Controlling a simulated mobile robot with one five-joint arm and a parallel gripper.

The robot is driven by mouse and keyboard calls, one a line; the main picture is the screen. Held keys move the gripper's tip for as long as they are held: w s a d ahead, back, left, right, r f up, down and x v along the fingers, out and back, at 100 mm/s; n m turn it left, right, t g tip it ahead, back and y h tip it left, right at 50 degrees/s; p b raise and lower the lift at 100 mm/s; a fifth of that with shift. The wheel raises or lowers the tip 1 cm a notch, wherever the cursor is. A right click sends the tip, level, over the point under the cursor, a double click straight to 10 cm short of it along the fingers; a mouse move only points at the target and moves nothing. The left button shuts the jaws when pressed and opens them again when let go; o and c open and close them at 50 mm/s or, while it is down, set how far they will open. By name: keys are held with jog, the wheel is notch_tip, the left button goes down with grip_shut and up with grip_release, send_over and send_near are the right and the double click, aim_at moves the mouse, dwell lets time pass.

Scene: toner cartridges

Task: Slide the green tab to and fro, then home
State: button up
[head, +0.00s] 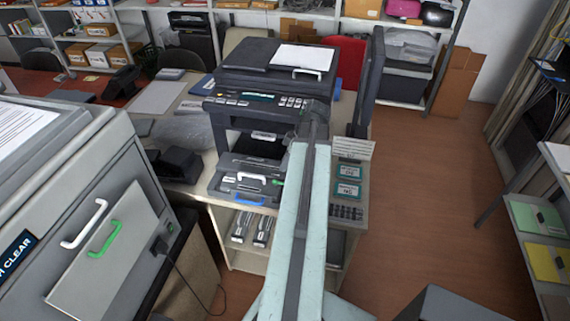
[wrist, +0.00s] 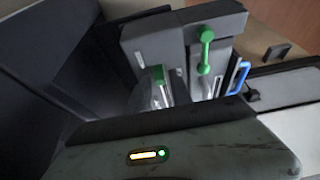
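A green tab (head: 278,181) shows at the front of the dark printer (head: 262,75), just left of my arm in the head view. In the wrist view a green tab with a round end (wrist: 206,50) stands on a grey unit, and a smaller green piece (wrist: 158,75) sits lower left of it. A blue handle (wrist: 238,76) is to its right; a blue handle also shows in the head view (head: 249,203), below a white handle (head: 252,177). My arm reaches to the printer's front. My gripper's fingertips cannot be made out; no contact with a tab shows.
The printer stands on a cabinet (head: 245,258) with cartridges on its shelf. A large grey machine (head: 95,190) with white and green handles is at the left. Two green-labelled cards (head: 349,172) lie right of my arm. Floor (head: 430,190) is clear at the right.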

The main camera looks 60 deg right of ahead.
grip_shut()
dwell(1.1)
